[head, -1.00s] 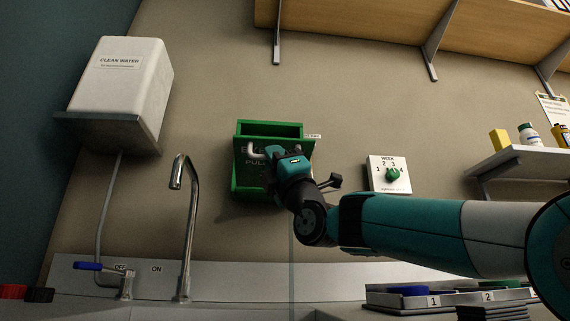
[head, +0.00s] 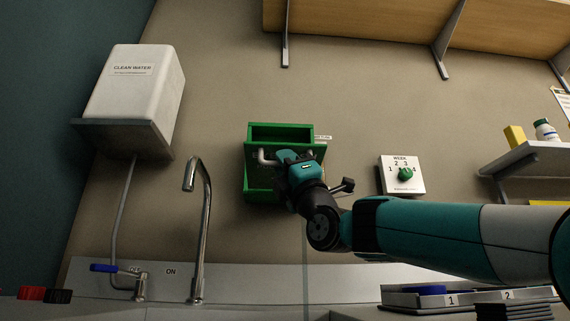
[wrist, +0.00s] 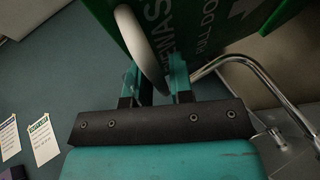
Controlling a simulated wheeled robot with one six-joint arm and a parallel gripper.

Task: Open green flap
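The green flap (head: 254,171) is on the front of a green box (head: 281,128) on the wall, with a dark opening along the box's top. It carries a white handle (head: 265,156) and pale lettering, partly hidden by my gripper. It seems to lean out from the wall, but how far is hard to tell. My gripper (head: 288,157) is at the handle. In the wrist view, the handle (wrist: 138,38) passes between my two fingers (wrist: 153,82) and fills the gap, so they look shut on it. The flap's lettered face (wrist: 190,25) is just beyond.
A curved tap (head: 205,225) and a white water tank (head: 135,85) stand to the left. A week dial (head: 403,175) is on the wall to the right. A wooden shelf (head: 380,28) is above. Numbered trays (head: 450,299) lie below my arm.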

